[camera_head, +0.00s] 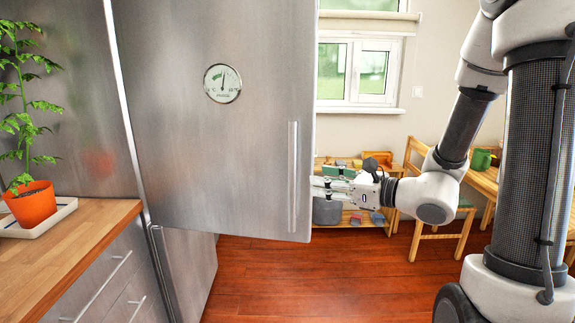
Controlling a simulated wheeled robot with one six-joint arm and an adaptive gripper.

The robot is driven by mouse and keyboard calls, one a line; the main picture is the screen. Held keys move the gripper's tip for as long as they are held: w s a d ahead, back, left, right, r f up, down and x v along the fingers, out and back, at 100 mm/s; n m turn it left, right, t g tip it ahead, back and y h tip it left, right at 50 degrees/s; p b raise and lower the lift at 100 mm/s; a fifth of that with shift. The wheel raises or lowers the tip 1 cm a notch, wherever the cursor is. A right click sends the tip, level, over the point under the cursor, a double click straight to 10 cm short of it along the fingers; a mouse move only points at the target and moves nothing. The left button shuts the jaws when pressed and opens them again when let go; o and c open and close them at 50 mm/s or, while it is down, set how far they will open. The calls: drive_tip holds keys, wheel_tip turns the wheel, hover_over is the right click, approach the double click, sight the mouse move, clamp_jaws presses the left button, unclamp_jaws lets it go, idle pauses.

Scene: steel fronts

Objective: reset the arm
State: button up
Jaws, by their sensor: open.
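My arm comes in from the right, and my gripper (318,187) points left at the right edge of the large steel door (190,150). The gripper is open, and its fingertips are close to the door's edge, just right of the vertical handle (293,177). The fingertips are partly hard to make out, and I cannot tell whether they touch the door. No object shows between the fingers. The door carries a round dial (222,83) and appears to stand out from the cabinet body.
A wooden counter (75,250) with a potted plant (30,203) on a white tray (62,208) stands at the left. Behind my gripper are a low shelf (352,222), a wooden chair (428,226) and a table (485,180). The red wooden floor (330,285) is clear in front.

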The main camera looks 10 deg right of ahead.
drive_tip(key=s+f+n+g, duration=0.3)
drive_tip(key=s+n+g, duration=0.15)
drive_tip(key=s, duration=0.25)
drive_tip(key=s+f+n+g, duration=0.4)
drive_tip(key=s+n, duration=0.2)
drive_tip(key=s, duration=0.1)
drive_tip(key=s+d+n+g+h, duration=0.3)
drive_tip(key=s+d+n+h, duration=0.2)
drive_tip(key=s+d+n, duration=0.15)
drive_tip(key=d+r+n+t+h, duration=0.4)
drive_tip(key=d+r+n+h, duration=0.2)
drive_tip(key=d+r+n, duration=0.2)
wheel_tip(320, 180, up, 2)
drive_tip(key=shift+d+r+n+h, duration=0.25)
drive_tip(key=shift+d+n+h, duration=0.15)
drive_tip(key=shift+d, duration=0.7)
